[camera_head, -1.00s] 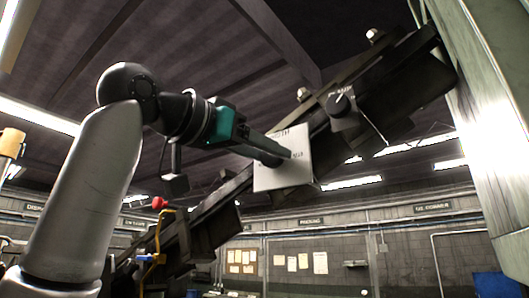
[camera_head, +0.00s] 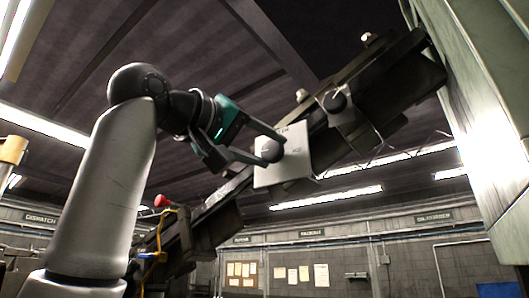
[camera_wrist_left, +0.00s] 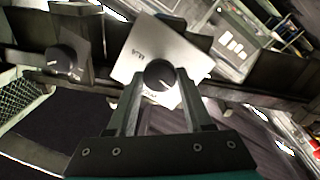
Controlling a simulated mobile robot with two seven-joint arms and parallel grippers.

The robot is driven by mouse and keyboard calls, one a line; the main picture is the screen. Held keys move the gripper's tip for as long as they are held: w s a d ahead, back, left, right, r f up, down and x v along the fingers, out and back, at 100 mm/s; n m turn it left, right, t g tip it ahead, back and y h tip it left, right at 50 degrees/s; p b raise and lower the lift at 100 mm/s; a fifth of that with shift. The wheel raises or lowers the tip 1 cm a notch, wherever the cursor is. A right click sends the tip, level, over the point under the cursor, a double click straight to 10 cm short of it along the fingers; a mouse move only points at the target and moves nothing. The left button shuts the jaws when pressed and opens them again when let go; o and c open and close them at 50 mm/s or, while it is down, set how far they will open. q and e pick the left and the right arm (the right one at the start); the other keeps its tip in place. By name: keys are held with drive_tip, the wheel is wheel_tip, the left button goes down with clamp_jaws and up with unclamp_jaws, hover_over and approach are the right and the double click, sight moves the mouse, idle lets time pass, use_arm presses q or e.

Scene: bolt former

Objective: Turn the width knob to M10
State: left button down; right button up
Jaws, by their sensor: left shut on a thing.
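A round black knob (camera_head: 270,151) sits on a pale square plate (camera_head: 297,165) fixed to a dark slanted beam. My left gripper (camera_head: 266,148) has its fingers on either side of this knob and is shut on it. In the left wrist view, the knob (camera_wrist_left: 159,74) lies between the two fingertips (camera_wrist_left: 158,83), and its white pointer line slants to the lower right. The plate (camera_wrist_left: 185,55) carries small marks, partly hidden and too small to read surely. My right gripper is not in view.
A second black knob (camera_head: 335,101) on a small plate sits further up the beam (camera_head: 400,75); it also shows in the left wrist view (camera_wrist_left: 62,60). A large pale green machine panel (camera_head: 470,110) stands at the right. A red button (camera_head: 161,200) is at lower left.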

use_arm(q)
drive_tip(key=shift+n, duration=0.7)
drive_tip(key=shift+c, duration=1.6)
unclamp_jaws()
drive_tip(key=shift+s+a+b, duration=0.1)
drive_tip(key=shift+b, duration=0.2)
drive_tip(key=b+v, duration=0.5)
drive_tip(key=v, duration=1)
drive_tip(key=shift+b, duration=0.3)
drive_tip(key=shift+f, duration=0.15)
